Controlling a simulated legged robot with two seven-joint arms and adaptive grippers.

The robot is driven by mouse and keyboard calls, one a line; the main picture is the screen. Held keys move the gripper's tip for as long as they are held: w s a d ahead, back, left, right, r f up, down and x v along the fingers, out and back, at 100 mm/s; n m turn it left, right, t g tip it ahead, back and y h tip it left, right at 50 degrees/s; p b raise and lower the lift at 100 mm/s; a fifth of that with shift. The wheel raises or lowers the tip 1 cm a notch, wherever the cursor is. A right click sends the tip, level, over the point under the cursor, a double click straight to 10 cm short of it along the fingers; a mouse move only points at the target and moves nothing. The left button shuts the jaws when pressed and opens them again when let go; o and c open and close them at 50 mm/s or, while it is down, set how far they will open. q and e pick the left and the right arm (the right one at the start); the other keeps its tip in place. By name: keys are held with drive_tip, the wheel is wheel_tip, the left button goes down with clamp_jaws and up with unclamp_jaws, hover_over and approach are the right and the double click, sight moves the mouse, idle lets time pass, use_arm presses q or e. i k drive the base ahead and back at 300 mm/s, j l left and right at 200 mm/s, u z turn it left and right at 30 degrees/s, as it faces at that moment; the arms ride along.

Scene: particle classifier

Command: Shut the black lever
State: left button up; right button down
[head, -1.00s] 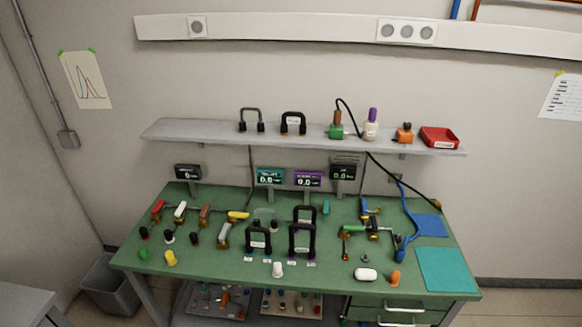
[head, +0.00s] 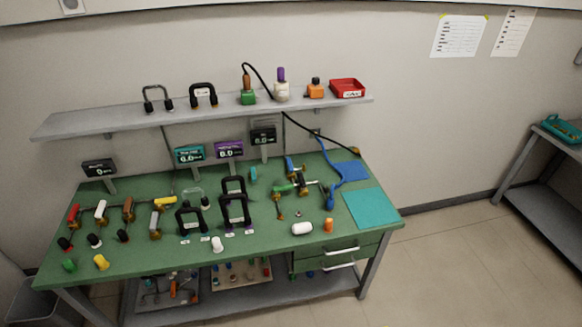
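Neither of my grippers shows in the head view. A cluster of small coloured levers and brass valve fittings (head: 279,204) stands on the right part of the green bench (head: 255,262). A dark, lever-like part (head: 299,180) lies among them, beside blue and green handles. It is too small to tell for certain whether this is the black lever, or whether it is open or shut. Other levers, red (head: 73,214), white (head: 100,211), brown (head: 128,208), grey (head: 155,224) and yellow (head: 166,201), stand on the left part.
Black handled frames (head: 235,211) stand mid-bench, with small displays (head: 229,149) behind. A grey shelf (head: 120,119) overhangs the back. A white cylinder (head: 302,228), an orange piece (head: 329,225) and a teal mat (head: 370,208) lie at the right.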

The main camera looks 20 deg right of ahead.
sight(302, 182)
drive_tip(key=i+l+u, duration=0.2)
drive_tip(key=i, duration=0.25)
drive_tip(key=i+l+u, duration=0.2)
drive_tip(key=i, duration=0.25)
drive_tip(key=l, duration=0.1)
